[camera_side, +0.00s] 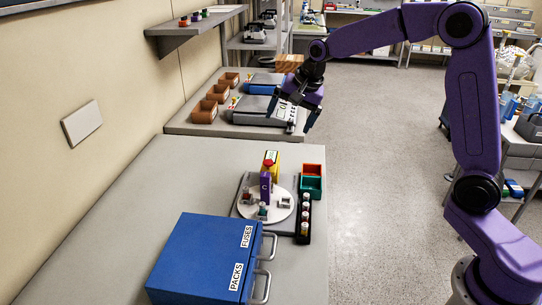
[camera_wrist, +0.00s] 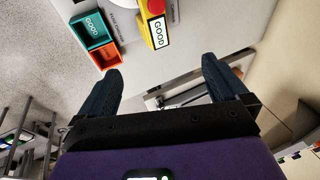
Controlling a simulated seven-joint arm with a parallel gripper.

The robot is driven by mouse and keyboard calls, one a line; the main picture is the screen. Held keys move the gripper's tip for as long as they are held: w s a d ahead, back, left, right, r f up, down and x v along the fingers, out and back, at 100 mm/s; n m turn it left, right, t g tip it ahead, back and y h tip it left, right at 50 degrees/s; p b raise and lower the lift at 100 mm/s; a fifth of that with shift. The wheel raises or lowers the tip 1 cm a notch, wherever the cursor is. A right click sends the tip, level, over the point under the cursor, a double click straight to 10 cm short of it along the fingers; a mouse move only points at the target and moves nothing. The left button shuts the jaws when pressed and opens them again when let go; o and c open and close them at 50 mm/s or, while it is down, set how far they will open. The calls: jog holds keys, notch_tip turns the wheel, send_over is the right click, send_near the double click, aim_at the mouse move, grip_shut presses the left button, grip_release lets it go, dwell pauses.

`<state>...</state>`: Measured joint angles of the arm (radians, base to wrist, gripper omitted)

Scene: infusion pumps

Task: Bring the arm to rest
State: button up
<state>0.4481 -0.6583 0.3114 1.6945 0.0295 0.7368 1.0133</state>
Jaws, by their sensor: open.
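My gripper (camera_side: 294,108) is open in the side view, held at the end of my purple arm, over or in front of the grey pump (camera_side: 253,110) on the far bench; the exact gap cannot be told. In the wrist view the two dark fingers of my gripper (camera_wrist: 162,72) stand wide apart with nothing gripped between them. Part of a grey device (camera_wrist: 180,93) shows beyond and between the fingers.
A blue cabinet (camera_side: 198,262), a white turntable (camera_side: 247,208), a yellow box (camera_side: 276,174), a black vial rack (camera_side: 303,232), an orange bin (camera_side: 312,169) and a teal bin (camera_side: 311,188) occupy the near bench. Brown bins (camera_side: 204,112) stand left of the pumps. Floor lies open right.

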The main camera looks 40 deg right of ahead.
jog(key=shift+r, duration=0.1)
dwell(0.6)
jog(key=a+v, duration=0.1)
jog(key=v, duration=0.9)
jog(key=s+a+f+n+g, duration=0.1)
jog(key=s+a+f+n, duration=0.25)
jog(key=s+n, duration=0.4)
jog(key=s+a+f+n+g, duration=0.2)
jog(key=s+a+f+n, duration=0.15)
jog(key=s, duration=0.65)
jog(key=s+d+f+n, duration=0.2)
jog(key=s+n, duration=0.3)
jog(key=s, duration=0.4)
jog(key=s+d+f+n+g, duration=0.1)
jog(key=s+d+f+n, duration=0.2)
jog(key=s, duration=0.6)
notch_tip(320, 180, down, 2)
jog(key=n, duration=0.3)
jog(key=shift+d+h, duration=0.3)
jog(key=shift+h, duration=0.1)
